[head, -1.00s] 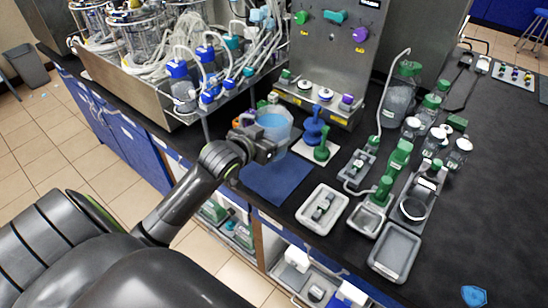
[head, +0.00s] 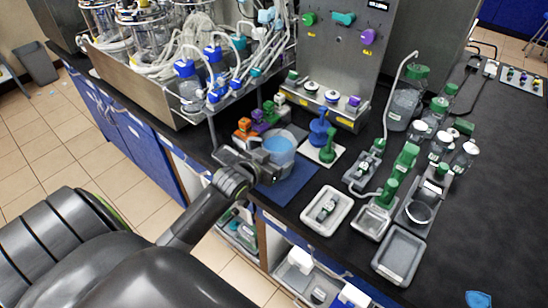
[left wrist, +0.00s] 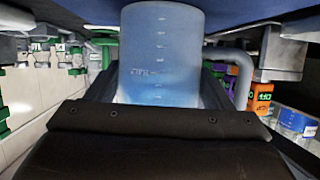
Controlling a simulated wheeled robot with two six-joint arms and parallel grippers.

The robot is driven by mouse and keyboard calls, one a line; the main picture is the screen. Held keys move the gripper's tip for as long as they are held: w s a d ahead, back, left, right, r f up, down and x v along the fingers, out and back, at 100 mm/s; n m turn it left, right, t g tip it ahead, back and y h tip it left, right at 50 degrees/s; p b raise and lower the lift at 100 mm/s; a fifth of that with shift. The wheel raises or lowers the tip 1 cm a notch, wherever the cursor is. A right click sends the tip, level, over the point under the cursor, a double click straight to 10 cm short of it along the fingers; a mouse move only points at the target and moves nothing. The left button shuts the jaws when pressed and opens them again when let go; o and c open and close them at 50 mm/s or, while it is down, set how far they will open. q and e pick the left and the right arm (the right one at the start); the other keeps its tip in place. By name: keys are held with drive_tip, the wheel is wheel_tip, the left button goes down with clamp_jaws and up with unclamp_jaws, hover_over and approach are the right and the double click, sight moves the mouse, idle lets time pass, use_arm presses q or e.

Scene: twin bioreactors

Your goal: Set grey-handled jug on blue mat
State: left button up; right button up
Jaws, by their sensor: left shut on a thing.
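The jug (head: 279,147) is clear with pale blue liquid in it and looks upright. My left gripper (head: 262,163) is shut on it from the near left side. The jug stands over the far part of the blue mat (head: 290,188); whether its base touches the mat is hidden by the gripper. In the left wrist view the jug (left wrist: 163,50) sits between the jaws, with printed marks on its wall. A grey curved handle (left wrist: 242,72) shows to its right. My right gripper is not in view.
A blue and a green fitting (head: 319,128) stand on a white plate just right of the jug. Orange-labelled and purple items (head: 245,126) stand close behind it on the left. A white tray (head: 327,210) lies right of the mat. The mat's near part is bare.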

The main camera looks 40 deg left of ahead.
use_arm(q)
drive_tip(key=o, duration=1.5)
drive_tip(key=shift+o, duration=0.2)
drive_tip(key=shift+r, duration=0.15)
drive_tip(key=v, duration=1.2)
